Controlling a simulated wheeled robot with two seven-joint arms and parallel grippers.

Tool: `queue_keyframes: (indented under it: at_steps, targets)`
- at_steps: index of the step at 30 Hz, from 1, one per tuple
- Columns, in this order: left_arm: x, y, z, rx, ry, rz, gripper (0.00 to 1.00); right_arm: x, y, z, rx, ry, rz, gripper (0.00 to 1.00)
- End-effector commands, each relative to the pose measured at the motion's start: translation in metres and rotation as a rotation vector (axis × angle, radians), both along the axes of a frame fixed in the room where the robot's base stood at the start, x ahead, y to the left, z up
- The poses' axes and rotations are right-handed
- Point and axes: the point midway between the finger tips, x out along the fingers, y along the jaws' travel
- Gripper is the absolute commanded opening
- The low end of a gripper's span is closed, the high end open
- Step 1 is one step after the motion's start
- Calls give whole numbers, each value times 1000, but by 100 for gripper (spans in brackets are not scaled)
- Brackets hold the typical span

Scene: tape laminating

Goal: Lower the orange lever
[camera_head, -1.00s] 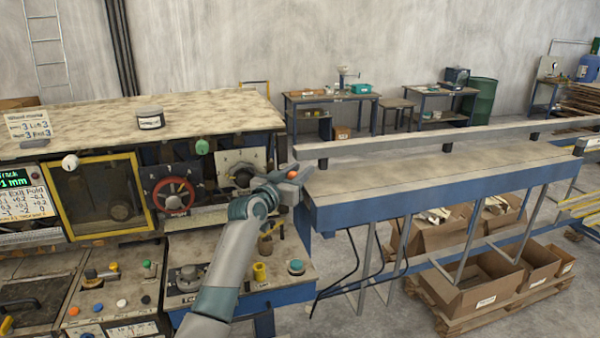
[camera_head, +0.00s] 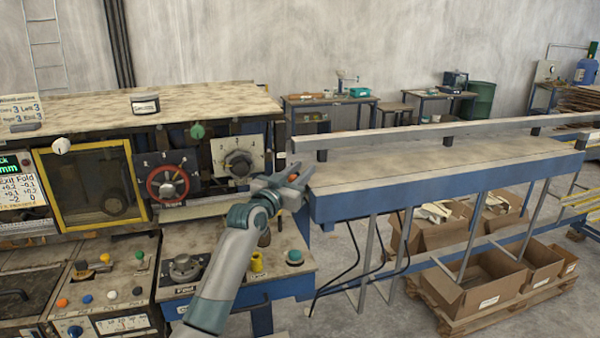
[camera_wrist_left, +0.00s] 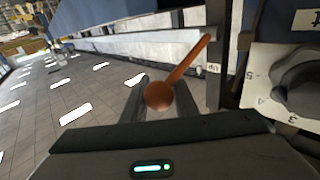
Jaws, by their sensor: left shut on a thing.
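The orange lever shows in the left wrist view as a round ball knob (camera_wrist_left: 159,95) on an orange rod running up to the right. My left gripper (camera_wrist_left: 158,94) is shut on the lever's knob, with a dark finger on each side of it. In the head view my left gripper (camera_head: 291,180) is at the right end of the machine, beside the white dial plate. Only a small orange patch of the lever (camera_head: 293,178) shows between the fingers. My right gripper is not in view.
A dial with a grey knob (camera_head: 239,162) is close to the left of my gripper. A long blue-edged bench (camera_head: 450,185) stands close on the right. Below are a control shelf with a teal button (camera_head: 294,257) and cardboard boxes (camera_head: 480,290).

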Motion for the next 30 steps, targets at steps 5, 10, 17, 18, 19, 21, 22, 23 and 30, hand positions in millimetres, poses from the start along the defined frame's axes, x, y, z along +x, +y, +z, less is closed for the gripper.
queue_keyframes:
  at_steps: [5,10,17,18,19,21,22,23,30]
  targets:
    - [-6,-3,-19,1,6,-2,0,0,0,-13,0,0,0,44]
    - [-9,-4,-28,2,7,-2,0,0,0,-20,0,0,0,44]
    - [-11,-4,-32,2,5,-2,0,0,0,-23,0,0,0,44]
    - [-11,-4,-32,2,5,-2,0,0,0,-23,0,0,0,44]
    - [-11,-4,-32,1,4,-2,0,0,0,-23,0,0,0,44]
    - [-11,-4,-31,1,4,-2,0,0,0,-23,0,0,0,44]
    - [-11,-4,-31,1,3,-2,0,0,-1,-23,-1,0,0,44]
    - [-11,-4,-31,1,3,-2,0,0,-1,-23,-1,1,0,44]
    - [-11,-5,-29,1,1,-2,32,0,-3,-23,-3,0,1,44]
